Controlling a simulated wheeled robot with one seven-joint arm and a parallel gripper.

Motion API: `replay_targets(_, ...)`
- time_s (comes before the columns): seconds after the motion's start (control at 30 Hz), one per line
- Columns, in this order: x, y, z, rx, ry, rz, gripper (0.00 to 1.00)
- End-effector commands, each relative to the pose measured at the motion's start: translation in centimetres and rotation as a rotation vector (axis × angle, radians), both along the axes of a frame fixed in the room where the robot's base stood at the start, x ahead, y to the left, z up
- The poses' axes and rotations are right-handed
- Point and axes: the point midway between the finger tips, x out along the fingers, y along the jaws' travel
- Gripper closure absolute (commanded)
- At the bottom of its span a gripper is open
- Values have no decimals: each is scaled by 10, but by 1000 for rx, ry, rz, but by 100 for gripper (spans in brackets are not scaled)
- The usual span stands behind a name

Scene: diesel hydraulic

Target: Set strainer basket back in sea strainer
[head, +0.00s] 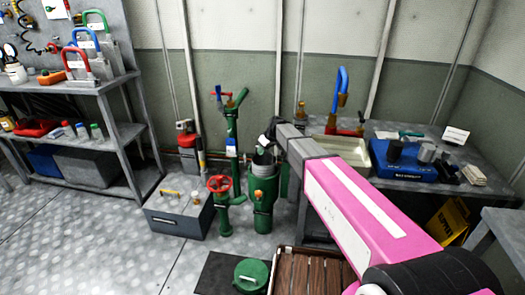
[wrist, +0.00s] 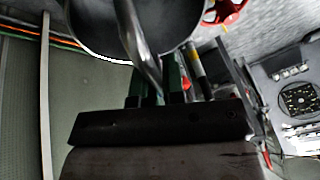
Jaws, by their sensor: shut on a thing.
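The green sea strainer body (head: 262,205) stands upright on the floor in the middle of the head view. The grey strainer basket (head: 263,158) shows at its open top, below my gripper (head: 268,136); how deep it sits is hard to tell. In the wrist view, the basket (wrist: 100,30) is a dark round opening with a pale rim. Its metal bail handle (wrist: 141,50) runs down to my gripper (wrist: 160,92), which is shut on it. The fingertips are partly hidden. A green round lid (head: 250,274) lies on the floor nearby.
A red handwheel valve (head: 220,184) on green pipework stands just left of the strainer. A grey box (head: 178,212) is further left. A wooden slatted crate (head: 308,275) is in front. A workbench (head: 440,180) with a tray and blue case is right.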

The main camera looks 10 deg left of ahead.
Motion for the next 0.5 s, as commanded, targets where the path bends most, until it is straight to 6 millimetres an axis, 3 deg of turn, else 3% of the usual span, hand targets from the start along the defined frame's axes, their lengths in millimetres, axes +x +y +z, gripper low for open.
replay_targets(0.5,0,0,-10,0,0,0,100)
